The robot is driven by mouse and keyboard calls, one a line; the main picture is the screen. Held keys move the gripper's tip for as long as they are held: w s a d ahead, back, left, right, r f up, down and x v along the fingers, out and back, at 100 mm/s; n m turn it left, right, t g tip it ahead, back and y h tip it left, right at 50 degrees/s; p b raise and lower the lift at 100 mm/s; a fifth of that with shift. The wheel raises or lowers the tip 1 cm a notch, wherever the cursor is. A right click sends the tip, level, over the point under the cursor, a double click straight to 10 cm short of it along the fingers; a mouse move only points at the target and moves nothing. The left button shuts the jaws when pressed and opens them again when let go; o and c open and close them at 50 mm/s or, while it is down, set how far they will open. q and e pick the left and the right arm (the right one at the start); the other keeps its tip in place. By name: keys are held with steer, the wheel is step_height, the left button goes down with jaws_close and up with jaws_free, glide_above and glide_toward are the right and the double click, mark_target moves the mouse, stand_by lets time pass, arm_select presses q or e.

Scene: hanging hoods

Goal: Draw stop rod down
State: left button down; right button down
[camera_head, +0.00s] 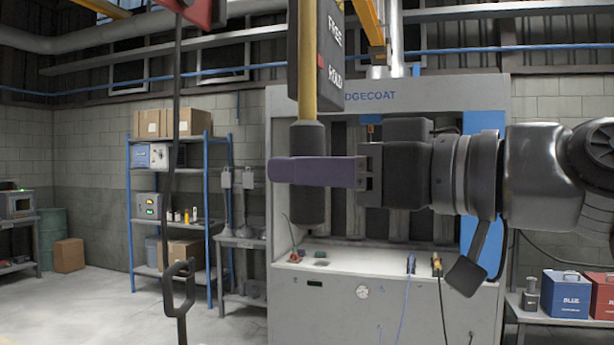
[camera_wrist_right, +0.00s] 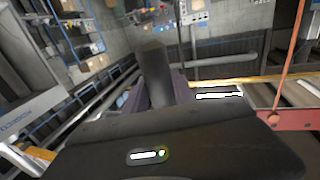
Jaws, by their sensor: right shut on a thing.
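The stop rod is a yellow bar (camera_head: 307,60) hanging down at the upper middle of the head view. Its lower end is a thick dark grip (camera_head: 307,218). My right gripper (camera_head: 290,171) comes in from the right with its purple fingers level and shut around the dark grip. In the right wrist view the dark grip (camera_wrist_right: 152,72) stands between the fingers. A dark box marked FREE and HOLD (camera_head: 325,55) hangs beside the yellow bar. My left gripper is not in view.
Behind stand a grey booth (camera_head: 400,275) and blue-framed shelves (camera_head: 208,230) with boxes. Blue and red cases (camera_head: 568,294) sit on a bench at the right.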

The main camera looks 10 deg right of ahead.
steer(key=shift+w+a+f, duration=0.1)
steer(key=shift+f, duration=0.25)
steer(key=c, duration=1.4)
jaws_free()
steer(key=shift+c, duration=0.2)
steer(key=o, duration=0.4)
steer(key=shift+r, duration=0.1)
steer(key=b+v, duration=0.2)
steer(key=v, duration=0.6)
steer(key=shift+r, duration=0.1)
